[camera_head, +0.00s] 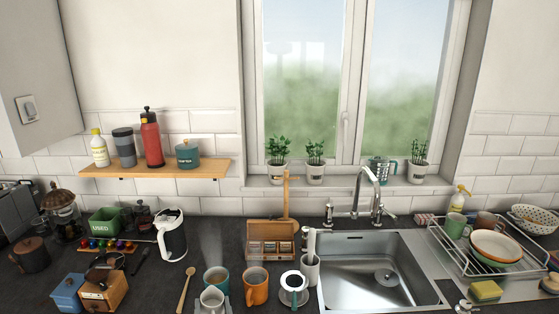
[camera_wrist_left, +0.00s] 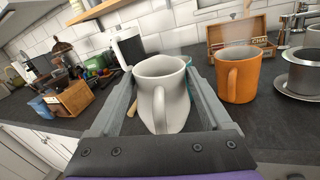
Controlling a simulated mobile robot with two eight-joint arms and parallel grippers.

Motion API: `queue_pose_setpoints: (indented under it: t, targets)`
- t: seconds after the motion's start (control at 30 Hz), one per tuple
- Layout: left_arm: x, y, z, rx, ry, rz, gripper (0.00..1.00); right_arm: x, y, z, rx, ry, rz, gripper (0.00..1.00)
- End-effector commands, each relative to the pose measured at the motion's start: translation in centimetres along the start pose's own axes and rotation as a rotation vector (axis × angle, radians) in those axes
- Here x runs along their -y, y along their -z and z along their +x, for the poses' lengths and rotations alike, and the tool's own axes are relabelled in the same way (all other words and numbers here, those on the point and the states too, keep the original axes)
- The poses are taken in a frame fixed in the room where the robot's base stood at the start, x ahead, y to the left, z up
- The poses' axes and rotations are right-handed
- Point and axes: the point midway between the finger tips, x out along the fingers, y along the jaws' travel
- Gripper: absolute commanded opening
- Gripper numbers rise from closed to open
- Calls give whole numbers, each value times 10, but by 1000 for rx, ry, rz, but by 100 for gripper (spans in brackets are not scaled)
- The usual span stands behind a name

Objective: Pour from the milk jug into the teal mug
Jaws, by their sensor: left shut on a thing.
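The milk jug is a small pale grey-white jug at the bottom of the head view (camera_head: 212,299). It fills the middle of the left wrist view (camera_wrist_left: 172,88), its handle toward the camera. My left gripper (camera_head: 213,303) is shut on the jug, with one finger on each side of it in the wrist view (camera_wrist_left: 160,92). The jug looks about upright; I cannot tell whether it touches the worktop. The teal mug (camera_head: 216,274) stands just behind the jug, its lower part hidden. In the wrist view only a sliver of its rim (camera_wrist_left: 187,61) shows. My right gripper is not in view.
An orange mug (camera_head: 255,287) stands close on the right, then a dripper with a dark rim (camera_head: 294,288). A wooden spoon (camera_head: 186,288) lies on the left. A wooden tea box (camera_head: 270,239) is behind. The sink (camera_head: 345,296) is further right.

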Motion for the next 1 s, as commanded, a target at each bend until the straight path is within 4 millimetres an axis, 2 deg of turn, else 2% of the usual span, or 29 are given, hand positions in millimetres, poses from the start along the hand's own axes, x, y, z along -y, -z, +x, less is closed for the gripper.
queue_pose_setpoints:
  t: [0.17,0.47,1.0]
  targets:
    - [0,7,-2,0,0,1,0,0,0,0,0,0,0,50]
    - [0,4,-2,0,0,1,0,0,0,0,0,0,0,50]
    - [-10,-46,-1,0,0,1,0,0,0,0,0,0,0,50]
